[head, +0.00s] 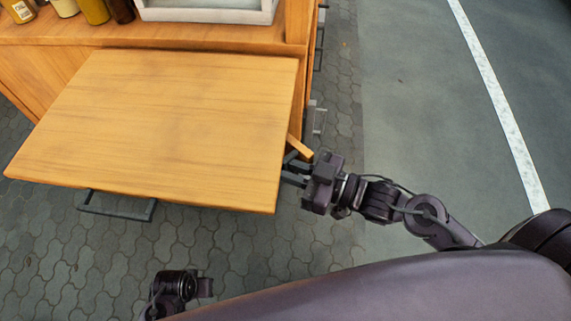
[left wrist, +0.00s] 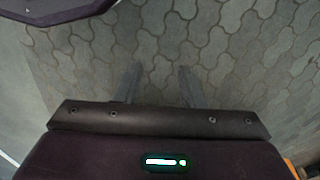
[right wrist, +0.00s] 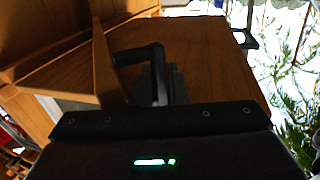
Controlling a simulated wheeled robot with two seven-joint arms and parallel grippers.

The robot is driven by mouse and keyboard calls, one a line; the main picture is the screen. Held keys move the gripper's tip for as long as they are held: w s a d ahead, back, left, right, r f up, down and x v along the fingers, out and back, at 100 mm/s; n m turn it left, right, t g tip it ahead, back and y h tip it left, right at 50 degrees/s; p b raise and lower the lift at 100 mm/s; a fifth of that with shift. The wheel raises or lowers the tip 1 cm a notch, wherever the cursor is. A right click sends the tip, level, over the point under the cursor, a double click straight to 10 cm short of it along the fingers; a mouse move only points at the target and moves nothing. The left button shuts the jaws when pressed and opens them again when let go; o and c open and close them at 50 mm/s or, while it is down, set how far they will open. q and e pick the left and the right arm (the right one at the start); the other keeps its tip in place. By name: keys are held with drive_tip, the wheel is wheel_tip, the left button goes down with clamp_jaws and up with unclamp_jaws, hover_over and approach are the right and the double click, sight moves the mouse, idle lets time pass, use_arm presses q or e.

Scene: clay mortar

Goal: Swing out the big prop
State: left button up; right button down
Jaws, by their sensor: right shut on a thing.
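The big prop (head: 300,146) is a wooden piece showing a short end past the right edge of the raised wooden leaf (head: 165,125); the leaf hides the rest. In the right wrist view the prop (right wrist: 104,62) stands out with a dark bent handle (right wrist: 138,54). My right gripper (head: 292,168) is beside the leaf's right edge, shut on this handle; its fingers also show in the right wrist view (right wrist: 158,84). My left gripper (left wrist: 160,76) is open and empty over the paving, away from the prop.
The wooden cart (head: 185,35) carries bottles (head: 92,10) and a pale tray (head: 205,14). A dark handle (head: 117,207) hangs under the leaf's front edge. More handles line the cart's right side. The paving around is clear.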

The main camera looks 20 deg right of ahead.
drive_tip(key=shift+s+a, duration=0.15)
drive_tip(key=c, duration=1.6)
unclamp_jaws()
use_arm(q)
drive_tip(key=shift+s, duration=0.1)
use_arm(e)
drive_tip(key=shift+o, duration=0.5)
drive_tip(key=shift+r, duration=0.15)
